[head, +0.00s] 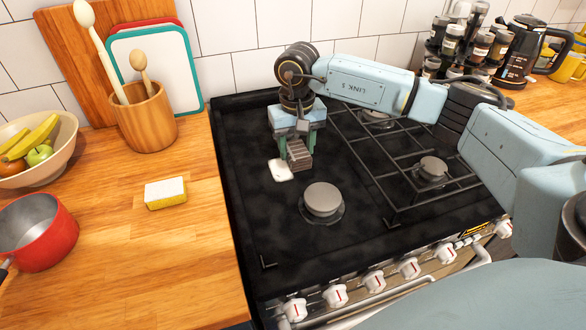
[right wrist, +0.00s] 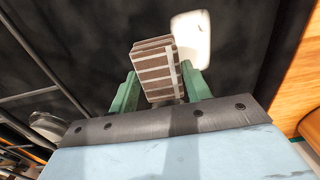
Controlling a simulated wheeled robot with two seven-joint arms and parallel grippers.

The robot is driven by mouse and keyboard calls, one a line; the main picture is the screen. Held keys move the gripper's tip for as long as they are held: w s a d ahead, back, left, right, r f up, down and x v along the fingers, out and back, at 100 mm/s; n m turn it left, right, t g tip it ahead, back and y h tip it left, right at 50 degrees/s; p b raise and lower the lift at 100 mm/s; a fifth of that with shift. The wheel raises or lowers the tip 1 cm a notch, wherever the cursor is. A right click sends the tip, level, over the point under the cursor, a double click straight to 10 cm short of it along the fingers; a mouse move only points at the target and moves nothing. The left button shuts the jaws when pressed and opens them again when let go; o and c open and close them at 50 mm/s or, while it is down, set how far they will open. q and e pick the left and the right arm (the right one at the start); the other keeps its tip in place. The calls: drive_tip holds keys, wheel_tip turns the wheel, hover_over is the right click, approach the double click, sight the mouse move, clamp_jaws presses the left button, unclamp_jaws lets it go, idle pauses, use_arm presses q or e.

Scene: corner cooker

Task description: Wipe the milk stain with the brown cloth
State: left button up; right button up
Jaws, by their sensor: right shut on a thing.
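The brown cloth (head: 299,155) is a folded, striped piece between the fingers of my right gripper (head: 297,137). In the right wrist view the cloth (right wrist: 156,70) sticks out beyond the green fingers of the gripper (right wrist: 160,88), which are shut on it. The milk stain (head: 281,170) is a white patch on the black stove top, left of the burner cap. In the right wrist view the stain (right wrist: 191,38) shows just beyond and right of the cloth, partly hidden by it. I cannot tell whether the cloth touches the surface. My left gripper is not in view.
A burner cap (head: 323,199) stands close to the stain on the right. A black grate (head: 405,150) covers the stove's right side. A sponge (head: 166,193), a red pot (head: 38,231) and a wooden utensil holder (head: 144,120) stand on the left counter.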

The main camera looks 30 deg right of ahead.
sight(302, 160)
drive_tip(key=shift+s+a+p, duration=0.2)
drive_tip(key=shift+s, duration=0.7)
drive_tip(key=shift+s+a+p, duration=0.2)
drive_tip(key=shift+s, duration=0.7)
drive_tip(key=shift+r+p, duration=0.4)
drive_tip(key=shift+r, duration=0.4)
